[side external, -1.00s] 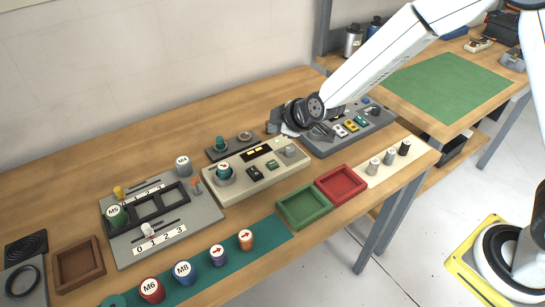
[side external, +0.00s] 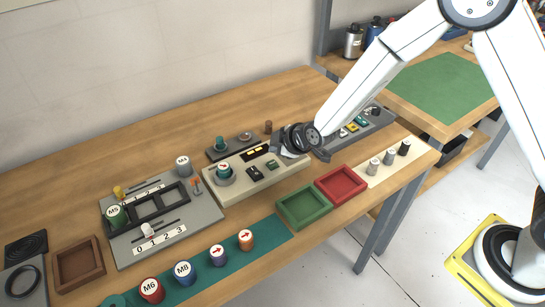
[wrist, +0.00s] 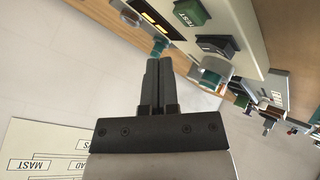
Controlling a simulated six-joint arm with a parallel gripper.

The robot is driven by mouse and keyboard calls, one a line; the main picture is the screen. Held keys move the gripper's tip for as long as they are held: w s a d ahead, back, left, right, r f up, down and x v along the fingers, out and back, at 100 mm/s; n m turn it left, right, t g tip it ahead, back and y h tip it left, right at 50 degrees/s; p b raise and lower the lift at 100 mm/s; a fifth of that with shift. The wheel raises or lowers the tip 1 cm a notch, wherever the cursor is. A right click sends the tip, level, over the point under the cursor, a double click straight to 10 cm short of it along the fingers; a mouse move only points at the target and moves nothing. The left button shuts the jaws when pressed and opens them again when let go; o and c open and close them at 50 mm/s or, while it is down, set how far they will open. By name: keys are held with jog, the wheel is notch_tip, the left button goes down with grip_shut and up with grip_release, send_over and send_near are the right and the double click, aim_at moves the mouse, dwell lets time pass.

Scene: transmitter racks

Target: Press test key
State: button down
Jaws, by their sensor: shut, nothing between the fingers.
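The test key is a green key (wrist: 193,12) marked TEST on the cream console, at the top of the wrist view. In the side view the small green key (side external: 272,164) sits right of a black switch (side external: 255,172). In the wrist view my gripper's fingers (wrist: 158,66) are together and empty, apart from the key. The key looks clear of the fingers.
An amber display (side external: 254,154) and a teal knob (side external: 224,170) are on the console. A grey key panel (side external: 375,124) stands to the right. Green (side external: 304,223) and red (side external: 340,200) trays lie in front.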

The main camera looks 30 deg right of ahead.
jog(key=shift+f, duration=1.2)
jog(key=shift+f, duration=0.9)
dwell(2.4)
jog(key=shift+r, duration=0.9)
jog(key=shift+r, duration=2.5)
